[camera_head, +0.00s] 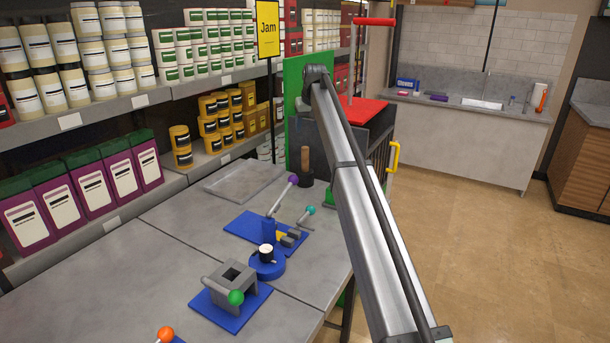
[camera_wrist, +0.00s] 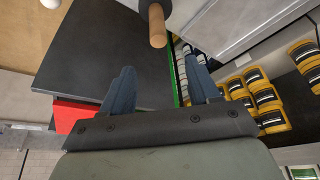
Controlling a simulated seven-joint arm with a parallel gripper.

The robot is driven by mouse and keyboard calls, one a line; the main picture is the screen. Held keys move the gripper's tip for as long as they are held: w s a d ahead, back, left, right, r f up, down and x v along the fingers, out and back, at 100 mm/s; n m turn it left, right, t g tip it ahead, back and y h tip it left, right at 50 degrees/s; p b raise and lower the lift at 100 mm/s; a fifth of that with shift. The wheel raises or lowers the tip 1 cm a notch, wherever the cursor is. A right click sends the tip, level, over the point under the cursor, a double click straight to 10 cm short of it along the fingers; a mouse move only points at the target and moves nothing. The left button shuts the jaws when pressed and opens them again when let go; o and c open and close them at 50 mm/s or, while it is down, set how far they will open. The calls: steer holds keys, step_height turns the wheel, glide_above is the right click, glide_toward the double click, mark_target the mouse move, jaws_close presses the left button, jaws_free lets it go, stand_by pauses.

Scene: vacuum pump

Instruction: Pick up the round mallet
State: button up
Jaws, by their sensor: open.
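The mallet stands at the far end of the grey table, with its wooden handle (camera_head: 305,158) up and its dark round head (camera_head: 306,180) at the bottom. In the wrist view the wooden handle (camera_wrist: 155,24) enters from the top edge, its free end pointing toward the fingers; the head is mostly cut off. My gripper (camera_wrist: 162,82) is open and empty. The handle end lies ahead of the gap between the fingers, apart from both. In the head view the gripper itself cannot be made out beyond my arm.
A blue vise-like fixture (camera_head: 268,232), a grey block on a blue plate (camera_head: 231,290) and a shallow grey tray (camera_head: 245,181) occupy the table. Shelves (camera_head: 150,95) with jars line the left. A dark panel (camera_wrist: 85,55) and red part (camera_wrist: 70,115) lie near the fingers.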

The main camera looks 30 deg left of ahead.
mark_target(305, 148)
steer(key=x, duration=1.3)
steer(key=shift+d+f, duration=0.1)
steer(key=shift+f, duration=0.25)
jaws_close()
stand_by(1.0)
